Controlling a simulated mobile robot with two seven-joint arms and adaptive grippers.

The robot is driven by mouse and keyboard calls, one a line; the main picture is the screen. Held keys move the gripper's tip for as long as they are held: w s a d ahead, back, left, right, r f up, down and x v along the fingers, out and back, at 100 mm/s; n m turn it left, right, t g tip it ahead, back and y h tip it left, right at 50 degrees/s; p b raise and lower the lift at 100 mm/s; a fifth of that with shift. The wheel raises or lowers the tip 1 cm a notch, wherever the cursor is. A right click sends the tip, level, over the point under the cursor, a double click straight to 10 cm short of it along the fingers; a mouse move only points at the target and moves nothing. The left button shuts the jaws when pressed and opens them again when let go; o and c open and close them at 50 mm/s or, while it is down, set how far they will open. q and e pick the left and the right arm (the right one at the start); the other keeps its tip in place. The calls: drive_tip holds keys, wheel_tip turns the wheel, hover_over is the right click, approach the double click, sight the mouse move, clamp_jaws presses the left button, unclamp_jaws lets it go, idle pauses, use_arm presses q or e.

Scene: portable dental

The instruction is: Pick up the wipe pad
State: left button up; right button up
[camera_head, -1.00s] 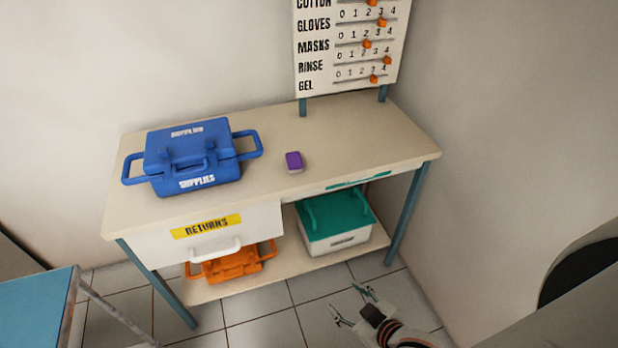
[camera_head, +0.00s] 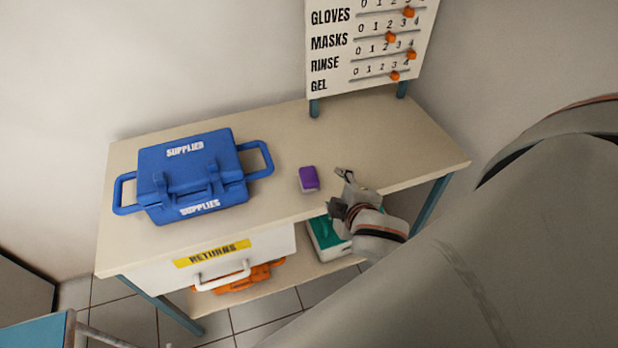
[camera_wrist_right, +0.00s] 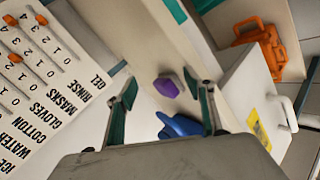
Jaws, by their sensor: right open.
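The wipe pad appears to be the small purple-topped block (camera_head: 309,178) with a pale lower part, lying on the beige tabletop (camera_head: 270,205) right of the blue supplies case. My right gripper (camera_head: 339,190) is open and empty, just to the right of the block in the head view, apart from it. In the right wrist view the purple block (camera_wrist_right: 167,87) shows between the two spread green-padded fingers, beyond their tips. My left gripper is not in view.
The blue supplies case (camera_head: 190,178) stands on the left of the tabletop. A board with orange sliders (camera_head: 370,45) rises at the back right. Below are a returns drawer (camera_head: 215,262), an orange case (camera_head: 240,280) and a teal-lidded box (camera_head: 325,240). The tabletop around the block is clear.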

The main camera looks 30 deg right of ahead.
drive_tip(key=w+a+r+n+t+y, duration=0.3)
drive_tip(key=w+a+r+n+t, duration=0.3)
drive_tip(key=r, duration=0.4)
drive_tip(key=w+a+r+n+t+y, duration=0.35)
drive_tip(key=w+a+r+n, duration=0.3)
drive_tip(key=a+r, duration=0.35)
drive_tip(key=s+a+r+n+y, duration=0.1)
drive_tip(key=a+r+n+y, duration=0.75)
drive_tip(key=n, duration=0.25)
drive_tip(key=s+a+f+n+g+y, duration=0.1)
drive_tip(key=s+a+n+g+y, duration=0.35)
drive_tip(key=a+n+g, duration=0.35)
drive_tip(key=s+a+f+n+g+y, duration=0.1)
drive_tip(key=s+a+n+g+y, duration=0.35)
drive_tip(key=n, duration=0.65)
drive_tip(key=n+g+h, duration=0.7)
drive_tip(key=n+h, duration=0.9)
drive_tip(key=h, duration=0.4)
hover_over(309, 174)
drive_tip(key=f, duration=2.1)
drive_tip(key=shift+s+f, duration=0.2)
drive_tip(key=shift+f, duration=0.2)
drive_tip(key=shift+d+f, duration=0.1)
drive_tip(key=shift+f, duration=0.7)
drive_tip(key=shift+w+f, duration=0.2)
drive_tip(key=shift+f, duration=2.7)
drive_tip(key=c, duration=1.1)
